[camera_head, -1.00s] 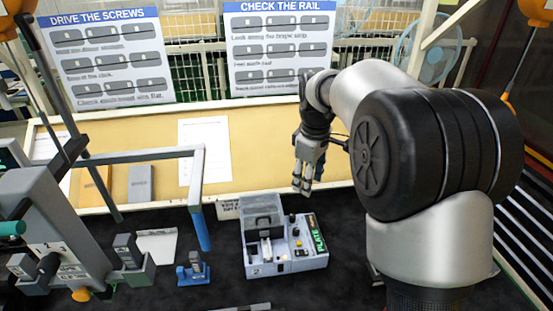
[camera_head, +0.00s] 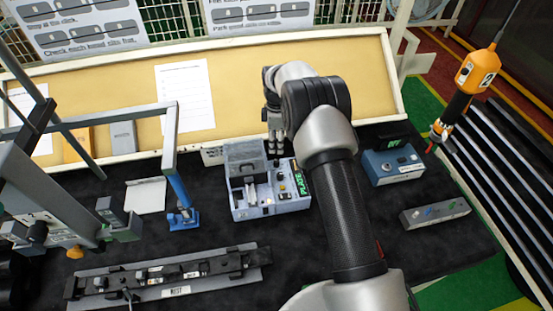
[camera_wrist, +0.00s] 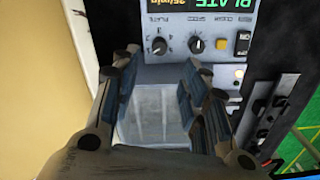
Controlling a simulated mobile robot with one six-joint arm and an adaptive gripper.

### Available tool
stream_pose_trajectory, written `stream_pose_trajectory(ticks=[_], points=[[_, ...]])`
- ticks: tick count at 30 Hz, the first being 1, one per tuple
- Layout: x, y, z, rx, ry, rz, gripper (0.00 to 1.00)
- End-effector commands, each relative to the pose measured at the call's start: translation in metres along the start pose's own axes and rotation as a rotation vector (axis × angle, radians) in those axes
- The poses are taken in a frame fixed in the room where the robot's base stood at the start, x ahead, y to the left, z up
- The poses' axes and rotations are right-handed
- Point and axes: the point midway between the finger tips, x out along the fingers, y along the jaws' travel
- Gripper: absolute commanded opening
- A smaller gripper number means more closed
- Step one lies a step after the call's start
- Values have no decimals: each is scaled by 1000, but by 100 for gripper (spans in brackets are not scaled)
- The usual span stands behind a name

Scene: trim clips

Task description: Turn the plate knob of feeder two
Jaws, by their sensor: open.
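A light grey feeder (camera_head: 263,207) stands on the dark bench in the head view, with a green PLATE display (camera_head: 299,183) on its right side. In the wrist view its panel shows the knob labelled PLATE (camera_wrist: 159,47), a second knob labelled SPEED (camera_wrist: 195,45) beside it and a yellow CLEAR button (camera_wrist: 222,44). My gripper (camera_head: 275,142) is at the feeder's back edge in the head view. In the wrist view my gripper (camera_wrist: 158,62) is open, with its fingertips just below the PLATE knob and nothing between them. I cannot tell whether a finger touches the panel.
A blue box (camera_head: 392,168) with a small green display stands right of my arm, and a grey box (camera_head: 435,212) lies nearer. A dark rail strip (camera_head: 165,275) lies in front. A blue-ended frame (camera_head: 180,188) stands left of the feeder. An orange tool (camera_head: 473,75) hangs right.

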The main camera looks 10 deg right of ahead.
Motion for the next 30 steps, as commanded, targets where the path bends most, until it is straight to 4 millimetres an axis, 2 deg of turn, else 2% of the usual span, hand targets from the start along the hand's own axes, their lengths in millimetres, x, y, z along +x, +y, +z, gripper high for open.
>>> stream_pose_trajectory(ticks=[1,6,14,19,27,30], points=[[13,-1,0,0,-1,-3,41],[50,-1,0,1,0,-1,41],[90,0,0,1,0,0,41],[100,0,0,1,0,2,41],[101,0,0,1,1,2,41],[101,0,0,1,1,2,35]])
